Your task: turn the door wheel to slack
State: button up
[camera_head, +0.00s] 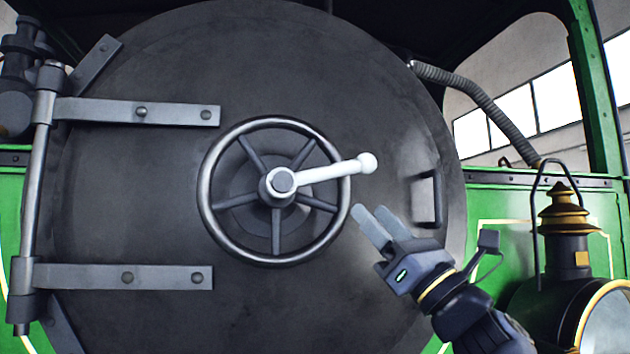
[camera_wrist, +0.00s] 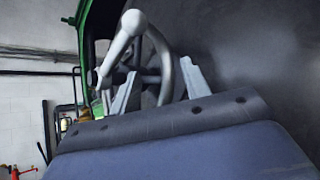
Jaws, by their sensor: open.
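The door wheel (camera_head: 207,222) is a dark spoked handwheel with a metal rim at the middle of the round black door (camera_head: 330,75). A pale lever handle (camera_head: 328,172) with a ball end reaches from the hub to the right, tilted slightly up. My gripper (camera_head: 367,220) is open and empty, just right of the wheel's lower right rim and below the lever's ball. In the wrist view the wheel rim (camera_wrist: 165,65) and the lever (camera_wrist: 122,42) show beyond the open fingers (camera_wrist: 160,90). I cannot tell whether a finger touches the rim.
A D-shaped door handle (camera_head: 437,198) stands right of my gripper. Two hinge straps (camera_head: 165,111) cross the door's left side. A lamp (camera_head: 567,250) with brass trim stands at the right, and a ribbed hose (camera_head: 480,98) runs above it.

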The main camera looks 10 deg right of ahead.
aim_at(346, 183)
jog(key=p+x, duration=0.4)
jog(key=x, duration=0.5)
jog(key=shift+s+d+p, duration=0.1)
jog(key=shift+p, duration=0.2)
jog(key=shift+w+a+r, duration=0.25)
jog(key=shift+w+r, duration=0.05)
jog(key=shift+w, duration=0.05)
jog(key=shift+c, duration=0.2)
grip_shut()
jog(key=shift+s+r, duration=0.1)
